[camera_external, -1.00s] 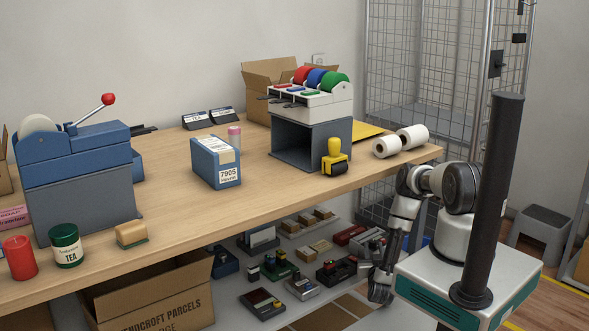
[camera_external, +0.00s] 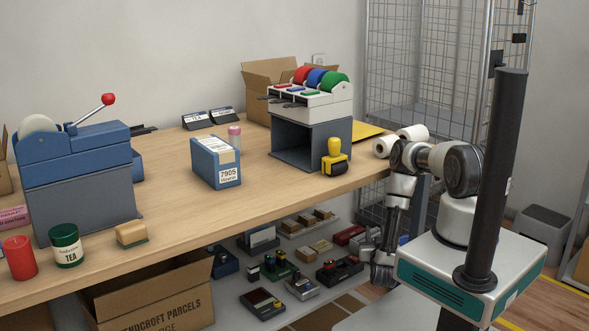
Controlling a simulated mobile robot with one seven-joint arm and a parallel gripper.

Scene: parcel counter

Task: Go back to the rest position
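My gripper (camera_external: 380,278) hangs pointing down in front of the counter's right end, below the level of the counter top. My arm is folded close to my base. The fingers are small and dark here, and I cannot tell whether they are open or shut. I see no object clearly held in them. The wooden counter (camera_external: 290,195) lies to the left of my arm and behind it.
A lower shelf holds several small items.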

